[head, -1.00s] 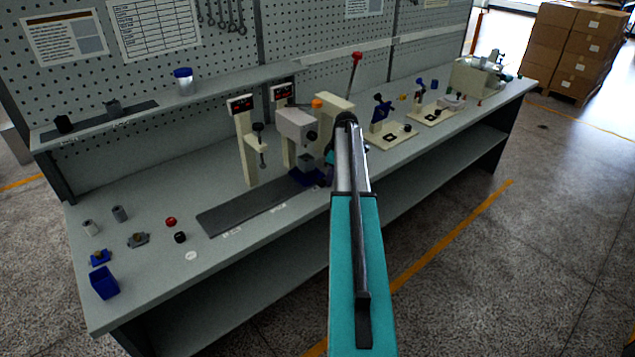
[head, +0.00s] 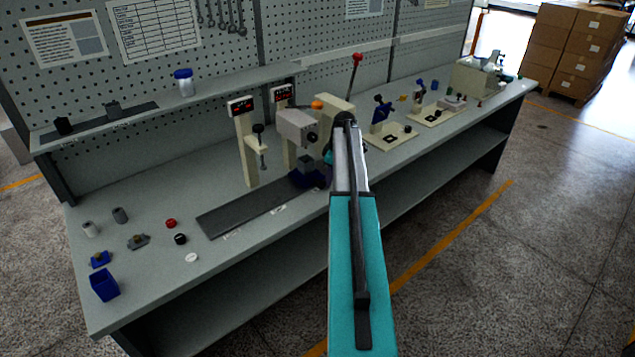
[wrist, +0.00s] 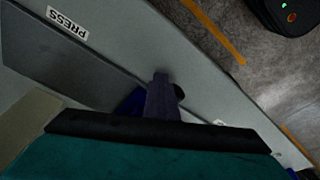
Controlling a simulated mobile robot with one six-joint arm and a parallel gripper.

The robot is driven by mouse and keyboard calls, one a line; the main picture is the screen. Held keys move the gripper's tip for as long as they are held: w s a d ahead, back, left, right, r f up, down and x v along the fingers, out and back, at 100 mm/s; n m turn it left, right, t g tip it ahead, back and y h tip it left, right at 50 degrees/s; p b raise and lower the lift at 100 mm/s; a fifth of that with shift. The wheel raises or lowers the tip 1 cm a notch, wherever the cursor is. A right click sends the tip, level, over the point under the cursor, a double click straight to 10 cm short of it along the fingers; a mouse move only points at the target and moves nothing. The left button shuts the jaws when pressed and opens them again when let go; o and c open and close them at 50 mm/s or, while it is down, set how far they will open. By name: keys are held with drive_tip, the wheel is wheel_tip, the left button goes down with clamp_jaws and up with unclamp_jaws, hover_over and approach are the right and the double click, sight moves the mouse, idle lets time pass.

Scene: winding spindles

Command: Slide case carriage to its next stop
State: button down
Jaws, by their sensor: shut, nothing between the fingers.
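The case carriage (head: 306,180) is a dark blue block at the right end of the grey track (head: 245,208), in front of the presses. A small grey case (head: 304,164) sits on it, below a press head (head: 296,128). In the wrist view the carriage (wrist: 131,103) shows in part as a blue patch beside my fingers. My gripper (wrist: 162,84) is shut, its fingers together, close against the carriage; I cannot tell whether they touch.
A "PRESS" label (wrist: 67,22) lies on the bench along the track. A beige stand (head: 247,150) rises behind the track. A press with a red-knobbed lever (head: 357,58) stands behind my arm. Small parts and a blue bin (head: 104,284) lie at the left. The track's left part is clear.

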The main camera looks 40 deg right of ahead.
drive_tip(key=shift+s+d+r+p, duration=0.1)
drive_tip(key=shift+d+r+p, duration=0.2)
drive_tip(key=shift+r, duration=0.65)
drive_tip(key=shift+w+d+r+p, duration=0.15)
drive_tip(key=shift+r+p, duration=0.2)
drive_tip(key=shift+r, duration=0.65)
drive_tip(key=shift+s+d+r+p, duration=0.2)
drive_tip(key=shift+r+p, duration=0.15)
drive_tip(key=shift+r, duration=0.6)
drive_tip(key=shift+f, duration=0.1)
